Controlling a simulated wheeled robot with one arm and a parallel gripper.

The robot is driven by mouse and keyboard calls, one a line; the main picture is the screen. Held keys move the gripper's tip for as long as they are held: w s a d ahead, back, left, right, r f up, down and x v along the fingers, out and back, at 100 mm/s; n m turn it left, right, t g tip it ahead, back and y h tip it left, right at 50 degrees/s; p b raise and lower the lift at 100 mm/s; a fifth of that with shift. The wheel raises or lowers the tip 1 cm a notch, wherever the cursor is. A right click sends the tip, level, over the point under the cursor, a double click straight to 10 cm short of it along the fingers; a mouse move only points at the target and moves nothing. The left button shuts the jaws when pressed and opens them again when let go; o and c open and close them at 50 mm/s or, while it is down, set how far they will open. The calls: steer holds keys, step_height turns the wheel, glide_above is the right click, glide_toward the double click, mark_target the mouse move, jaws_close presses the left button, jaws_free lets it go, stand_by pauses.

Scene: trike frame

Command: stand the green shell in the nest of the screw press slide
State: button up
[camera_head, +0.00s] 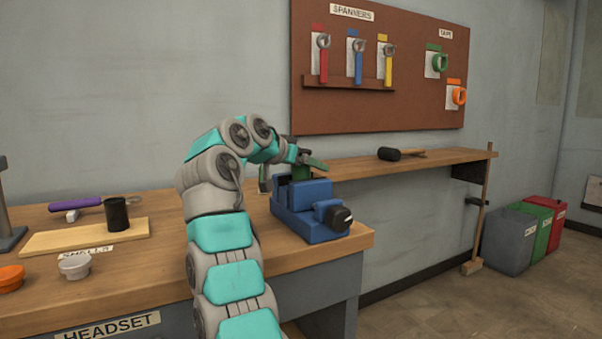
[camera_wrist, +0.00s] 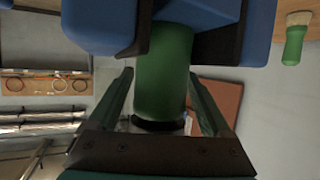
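The green shell (camera_wrist: 162,75) stands between the dark-padded jaws of a blue vise-like tool (camera_head: 312,212); its free end shows a dark rim in the wrist view. In the head view only a little of the shell (camera_head: 301,173) shows above the blue body. My gripper (camera_wrist: 161,73) is at the shell, with one finger on each side. The fingers look spread, with a narrow gap at the left one; contact at the right tip is unclear. I cannot make out a press slide or its nest for certain; a grey post on a dark base (camera_head: 6,215) is cut off at the left edge.
A wooden board (camera_head: 75,240) with a black cylinder (camera_head: 116,214), a purple-handled tool (camera_head: 80,204), a grey cup (camera_head: 75,265) and an orange cup (camera_head: 10,279) are on the bench's left. A green-handled brush (camera_wrist: 294,42) is beside the vise. A mallet (camera_head: 392,154) lies on the shelf.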

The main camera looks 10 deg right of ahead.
jaws_close()
stand_by(0.4)
